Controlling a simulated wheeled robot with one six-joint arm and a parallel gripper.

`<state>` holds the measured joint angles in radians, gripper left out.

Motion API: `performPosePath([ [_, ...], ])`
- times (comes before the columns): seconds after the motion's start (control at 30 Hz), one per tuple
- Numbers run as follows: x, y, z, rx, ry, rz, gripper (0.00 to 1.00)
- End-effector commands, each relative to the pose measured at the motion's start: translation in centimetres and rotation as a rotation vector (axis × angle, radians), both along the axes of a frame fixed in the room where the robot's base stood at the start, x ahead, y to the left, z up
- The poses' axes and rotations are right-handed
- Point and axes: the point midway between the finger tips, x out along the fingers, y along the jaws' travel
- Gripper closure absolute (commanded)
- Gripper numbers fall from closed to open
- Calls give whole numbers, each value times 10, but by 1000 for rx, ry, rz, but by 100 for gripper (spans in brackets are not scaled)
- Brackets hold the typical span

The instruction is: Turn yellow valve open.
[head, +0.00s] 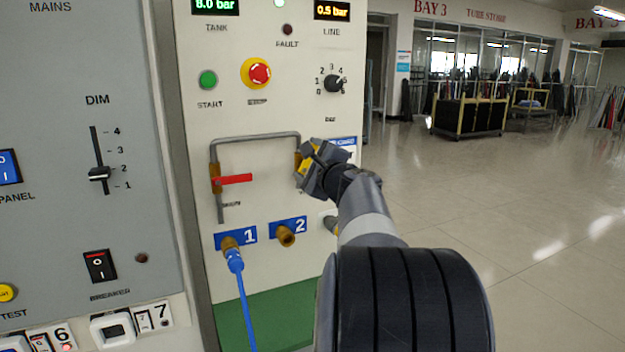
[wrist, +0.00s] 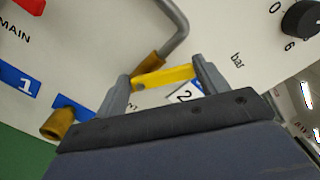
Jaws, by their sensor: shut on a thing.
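The yellow valve handle (head: 308,160) shows at the end of my arm on the right leg of the grey pipe in the head view. My gripper (head: 316,168) covers much of it. In the wrist view the yellow handle (wrist: 165,77) spans the gap between my two fingers (wrist: 163,82), which are shut on it. The brass valve body (wrist: 149,70) sits beside it at the pipe's end. How far the valve is turned is hard to tell. The line display (head: 332,11) reads 0.5 bar and the tank display (head: 215,6) reads 8.0 bar.
A red valve handle (head: 233,180) lies level on the left pipe leg. Below are brass port 1 (head: 230,243) with a blue hose (head: 243,295) and open port 2 (head: 286,236). A red stop button (head: 260,73) and a dial (head: 333,84) are above. Open floor lies right.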

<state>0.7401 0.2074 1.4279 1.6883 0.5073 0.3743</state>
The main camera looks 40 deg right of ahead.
Motion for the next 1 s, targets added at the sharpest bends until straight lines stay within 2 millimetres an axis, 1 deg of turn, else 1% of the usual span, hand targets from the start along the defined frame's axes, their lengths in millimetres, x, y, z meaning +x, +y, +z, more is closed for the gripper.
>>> performPosePath([
  [0.03, 0, 2, -5, -48, 8, 0, 54],
  [0.3, 2, 8, -4, -271, 64, 0, 54],
  [0.5, 3, 12, -3, -394, 94, 2, 54],
  [0.73, 3, 14, -2, -478, 116, 1, 54],
  [1.0, 4, 15, -1, -509, 123, 1, 54],
])
